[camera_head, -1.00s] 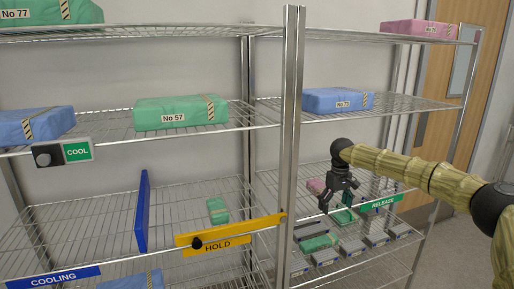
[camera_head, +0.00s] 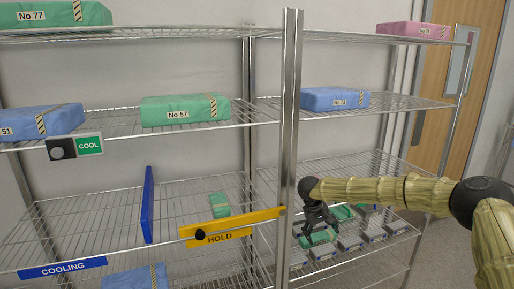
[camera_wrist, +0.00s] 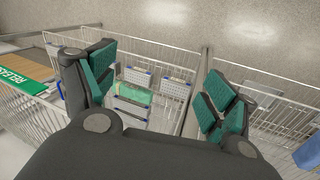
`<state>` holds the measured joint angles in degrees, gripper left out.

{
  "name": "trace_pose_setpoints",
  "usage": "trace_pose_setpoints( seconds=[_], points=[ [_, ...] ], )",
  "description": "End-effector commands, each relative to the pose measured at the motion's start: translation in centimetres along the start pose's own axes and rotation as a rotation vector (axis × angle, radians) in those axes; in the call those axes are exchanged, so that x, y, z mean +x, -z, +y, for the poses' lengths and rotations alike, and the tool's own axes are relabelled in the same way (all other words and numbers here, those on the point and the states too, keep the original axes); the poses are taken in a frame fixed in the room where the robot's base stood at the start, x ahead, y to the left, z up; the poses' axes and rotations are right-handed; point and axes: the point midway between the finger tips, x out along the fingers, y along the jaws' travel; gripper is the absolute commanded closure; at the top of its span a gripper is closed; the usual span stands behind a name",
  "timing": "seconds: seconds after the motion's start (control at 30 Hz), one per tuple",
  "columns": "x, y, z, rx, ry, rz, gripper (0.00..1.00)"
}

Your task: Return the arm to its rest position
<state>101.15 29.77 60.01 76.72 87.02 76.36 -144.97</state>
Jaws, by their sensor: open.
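My gripper (camera_head: 318,222) is at the front of the right-hand rack, just right of the middle post, with its fingers pointing down over the lower shelf. In the wrist view my gripper (camera_wrist: 155,90) has its two green-padded fingers wide apart, with nothing held between them. A small green pack (camera_wrist: 134,94) shows below, between the fingers. My arm reaches in from the right of the head view, nearly level.
The steel middle post (camera_head: 290,150) stands close left of my gripper. Above is a shelf with a blue pack (camera_head: 335,99). Several grey trays (camera_head: 348,243) line the lower shelf. A yellow HOLD bar (camera_head: 232,224) is to the left. Floor shows at right.

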Motion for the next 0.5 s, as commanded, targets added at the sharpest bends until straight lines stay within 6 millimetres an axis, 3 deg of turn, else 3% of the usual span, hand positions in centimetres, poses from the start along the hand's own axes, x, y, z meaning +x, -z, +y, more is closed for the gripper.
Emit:
trace_pose_setpoints(
  seconds=[0.03,0.27,0.5],
  points=[
    [1.2,-0.7,-1.8,0.001,-0.038,0.018,0.14],
    [6.6,-4.4,-8.2,0.048,-0.17,0.157,0.14],
    [11.6,-10.2,-14.6,0.064,-0.183,0.31,0.14]
  ],
)
